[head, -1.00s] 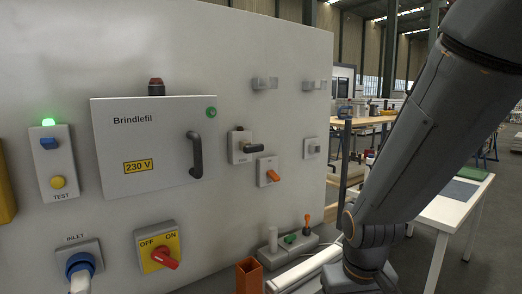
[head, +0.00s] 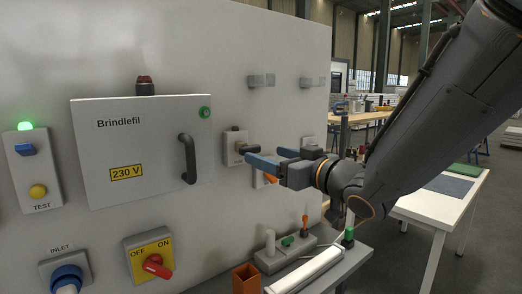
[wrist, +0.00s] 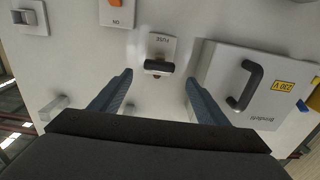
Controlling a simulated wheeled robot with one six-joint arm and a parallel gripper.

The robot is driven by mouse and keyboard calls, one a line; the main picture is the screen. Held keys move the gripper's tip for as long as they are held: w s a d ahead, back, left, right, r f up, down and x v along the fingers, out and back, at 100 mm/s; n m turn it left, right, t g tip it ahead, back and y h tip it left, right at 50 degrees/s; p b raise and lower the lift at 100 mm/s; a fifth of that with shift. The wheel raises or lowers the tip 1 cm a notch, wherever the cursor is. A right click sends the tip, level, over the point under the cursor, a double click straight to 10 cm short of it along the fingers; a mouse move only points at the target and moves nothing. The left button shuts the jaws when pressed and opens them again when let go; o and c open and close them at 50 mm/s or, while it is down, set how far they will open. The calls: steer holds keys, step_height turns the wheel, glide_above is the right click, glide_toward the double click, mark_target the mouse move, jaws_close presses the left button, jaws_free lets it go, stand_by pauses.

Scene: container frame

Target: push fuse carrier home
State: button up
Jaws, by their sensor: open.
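The fuse carrier, a dark bar-shaped handle (wrist: 158,67), sits on a small pale plate (wrist: 161,46) on the upright panel. In the head view the plate (head: 231,141) is partly hidden behind my gripper. My gripper (head: 263,154) is open and empty, its blue fingers pointing at the panel. In the wrist view the gripper (wrist: 159,77) has one finger on each side of the carrier, with clear gaps. The carrier appears to stand out from its plate, but its exact depth is hard to tell.
A grey Brindlefil box (head: 140,145) with a dark handle (head: 188,158) projects beside the carrier. An orange switch (wrist: 115,3) is on the other side. Below are a red rotary switch (head: 156,266) and a shelf holding small parts (head: 285,255).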

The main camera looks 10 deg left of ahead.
mark_target(253, 150)
steer(key=p+x, duration=0.1)
steer(key=x, duration=0.6)
steer(key=shift+d, duration=0.1)
